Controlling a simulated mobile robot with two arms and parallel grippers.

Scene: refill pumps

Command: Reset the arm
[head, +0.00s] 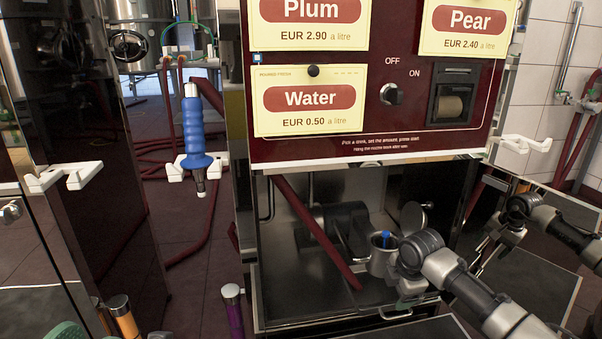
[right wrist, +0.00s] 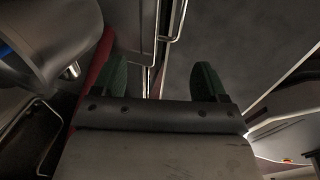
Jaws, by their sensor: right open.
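My right arm comes in from the lower right in the head view. My right gripper (head: 406,288) is low at the front of the open metal compartment, beside a small metal can (head: 381,262) with something blue in it. In the right wrist view the two dark green fingertips of this gripper (right wrist: 169,82) are apart with no object held between them. The can fills the upper left of that view (right wrist: 50,35), to the side of the fingers.
The dark red dispenser panel (head: 415,120) is above the compartment. A dark red hose (head: 315,232) slants through it. A blue nozzle (head: 193,130) hangs in a white holder at left. Purple (head: 235,318) and orange (head: 126,325) handles stand lower. A second arm shape at right may be a reflection.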

